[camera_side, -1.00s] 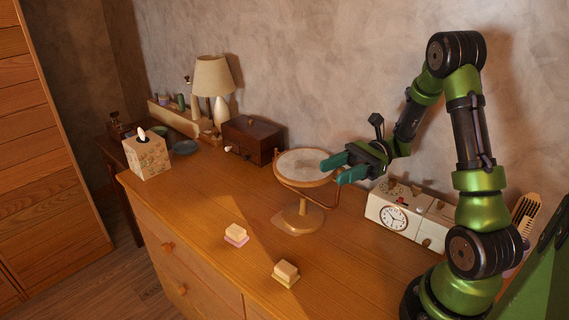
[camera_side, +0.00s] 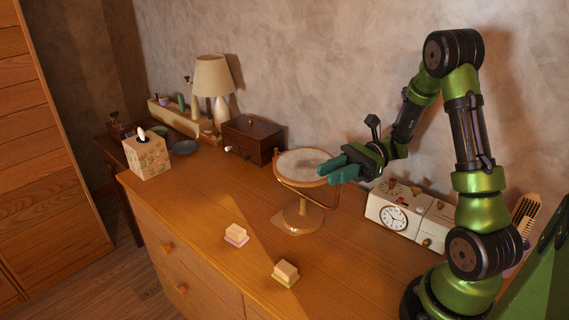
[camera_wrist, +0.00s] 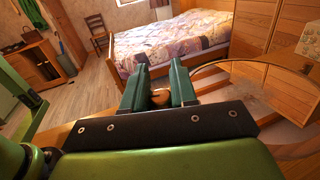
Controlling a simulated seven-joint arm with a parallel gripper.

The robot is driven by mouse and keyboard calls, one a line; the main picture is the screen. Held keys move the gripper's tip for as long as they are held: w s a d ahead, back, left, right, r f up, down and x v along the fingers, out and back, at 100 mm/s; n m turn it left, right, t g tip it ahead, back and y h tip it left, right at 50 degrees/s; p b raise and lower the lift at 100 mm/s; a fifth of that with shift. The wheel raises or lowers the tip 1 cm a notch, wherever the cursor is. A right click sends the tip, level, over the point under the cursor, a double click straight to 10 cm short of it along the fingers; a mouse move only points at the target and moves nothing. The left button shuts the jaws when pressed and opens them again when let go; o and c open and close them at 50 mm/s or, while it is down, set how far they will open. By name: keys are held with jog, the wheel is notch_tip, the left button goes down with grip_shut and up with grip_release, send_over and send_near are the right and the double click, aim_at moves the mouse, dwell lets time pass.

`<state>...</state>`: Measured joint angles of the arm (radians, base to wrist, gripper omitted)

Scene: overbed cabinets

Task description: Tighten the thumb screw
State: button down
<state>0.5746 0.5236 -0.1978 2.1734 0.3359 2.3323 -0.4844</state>
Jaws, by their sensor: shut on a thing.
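A round table mirror (camera_side: 301,163) with a wooden frame stands on a turned wooden base (camera_side: 298,218) on the dresser. Its disc is tilted and faces mostly upward. My gripper (camera_side: 337,171), with teal fingers, is at the mirror's right-hand pivot. In the wrist view the fingers of my gripper (camera_wrist: 161,72) are on either side of a small wooden knob, the thumb screw (camera_wrist: 160,97), and are shut on it. In the side view the fingers hide the screw. The mirror's rim (camera_wrist: 231,61) curves away to the right in the wrist view.
A white clock box (camera_side: 394,217) stands right of the mirror, below my wrist. A dark drawer box (camera_side: 251,140) is behind left. Two small soap-like blocks, one (camera_side: 236,234) left and one (camera_side: 286,273) right, lie in front.

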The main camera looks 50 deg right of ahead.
jog(key=shift+t, duration=0.3)
jog(key=shift+w+d+m+t+h, duration=0.15)
jog(key=shift+w+m+t+h, duration=0.05)
jog(key=shift+m+t+h, duration=1.45)
jog(key=shift+w+d+m+t+h, duration=0.15)
jog(key=shift+m+t+h, duration=0.7)
jog(key=shift+m+t, duration=0.85)
jog(key=shift+t, duration=0.55)
jog(key=shift+n, duration=0.25)
jog(key=c, duration=1)
grip_release()
jog(key=v, duration=1.2)
jog(key=shift+r, duration=0.15)
